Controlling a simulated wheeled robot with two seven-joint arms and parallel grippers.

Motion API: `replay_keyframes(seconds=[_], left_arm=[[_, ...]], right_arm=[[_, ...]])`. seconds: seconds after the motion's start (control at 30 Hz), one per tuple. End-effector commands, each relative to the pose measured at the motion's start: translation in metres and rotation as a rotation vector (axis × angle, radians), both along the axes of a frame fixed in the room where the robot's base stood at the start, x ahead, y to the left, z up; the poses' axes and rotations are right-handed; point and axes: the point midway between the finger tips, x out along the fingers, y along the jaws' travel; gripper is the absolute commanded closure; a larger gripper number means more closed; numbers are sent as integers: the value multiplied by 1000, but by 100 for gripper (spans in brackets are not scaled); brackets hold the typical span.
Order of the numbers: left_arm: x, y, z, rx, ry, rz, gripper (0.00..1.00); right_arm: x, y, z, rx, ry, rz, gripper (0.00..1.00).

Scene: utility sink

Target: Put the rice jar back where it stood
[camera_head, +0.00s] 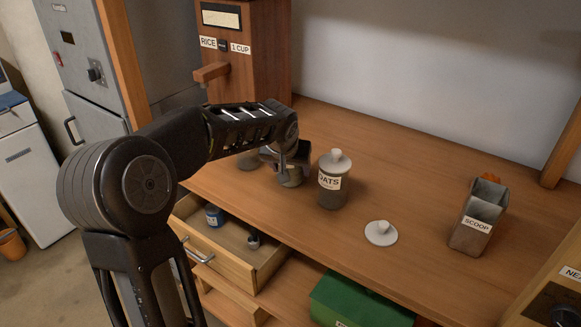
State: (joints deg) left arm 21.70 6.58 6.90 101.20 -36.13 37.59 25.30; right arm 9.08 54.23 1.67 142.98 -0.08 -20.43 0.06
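My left gripper (288,158) reaches in from the left over the wooden worktop, with its fingers at a small lidless-looking jar (290,180). The jar is partly hidden by the gripper and shows no readable label, so I cannot tell if it is the rice jar or if the fingers are closed on it. A loose pale knobbed lid (381,233) lies on the worktop. My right gripper is not in view.
A wooden dispenser (262,50) marked RICE and 1 CUP stands at the back left. A metal box labelled SCOOP (473,225) stands at the right. An open drawer (230,240) and a green box (355,303) are below the front edge. The back right worktop is clear.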

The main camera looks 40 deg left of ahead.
Motion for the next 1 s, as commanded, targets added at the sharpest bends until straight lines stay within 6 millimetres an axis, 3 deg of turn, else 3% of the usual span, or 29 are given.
replay_keyframes(seconds=[0.2, 0.6, 0.77, 1.0], left_arm=[[0, 0, 0, 0, 1, 0, 20], [-2, -1, 8, 1, -2, 0, 20], [-14, -6, 27, 1, -3, 1, 20], [-39, -17, 70, 2, -5, 1, 20]], right_arm=[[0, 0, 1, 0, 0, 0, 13], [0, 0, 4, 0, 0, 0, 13], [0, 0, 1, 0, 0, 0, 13], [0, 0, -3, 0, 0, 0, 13]])
